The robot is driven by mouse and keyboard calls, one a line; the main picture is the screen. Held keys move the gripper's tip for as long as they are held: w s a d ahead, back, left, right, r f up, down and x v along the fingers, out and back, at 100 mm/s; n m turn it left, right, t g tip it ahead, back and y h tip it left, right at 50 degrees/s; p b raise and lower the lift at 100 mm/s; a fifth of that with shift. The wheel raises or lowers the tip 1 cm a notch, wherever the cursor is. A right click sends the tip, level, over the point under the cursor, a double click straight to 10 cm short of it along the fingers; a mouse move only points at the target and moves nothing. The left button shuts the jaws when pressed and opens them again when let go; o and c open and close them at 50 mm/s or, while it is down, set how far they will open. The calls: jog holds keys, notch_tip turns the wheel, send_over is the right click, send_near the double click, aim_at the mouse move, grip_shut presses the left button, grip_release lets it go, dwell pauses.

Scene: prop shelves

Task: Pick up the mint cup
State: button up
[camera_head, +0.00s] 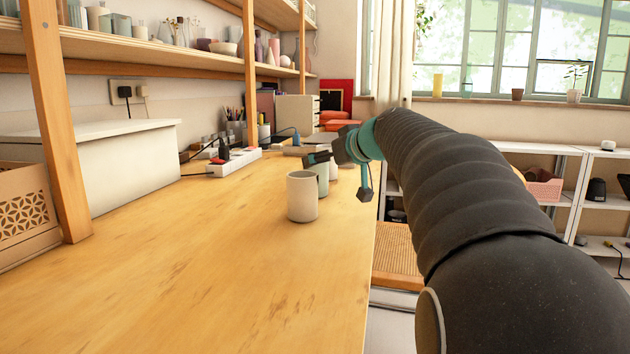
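A pale cream cup (302,198) stands upright on the wooden table, nearest to me. Just behind it and to its right is a pale green, mint cup (323,178), partly hidden by the cream cup and by my gripper. Another whitish cup (334,173) shows in part to the right of the mint one. My gripper (337,178) is at the end of my dark arm, near the cups. Its two dark fingers are spread apart, one toward the left and one hanging down on the right. I see nothing held; whether it touches a cup I cannot tell.
The wooden table (200,265) is clear in front of the cups. A white power strip (235,162) with plugs lies behind them to the left. A white box (105,165) and a shelf post (58,120) stand at the left. The table's right edge is close to the cups.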

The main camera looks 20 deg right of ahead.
jog(key=x, duration=0.5)
jog(key=c, duration=1.4)
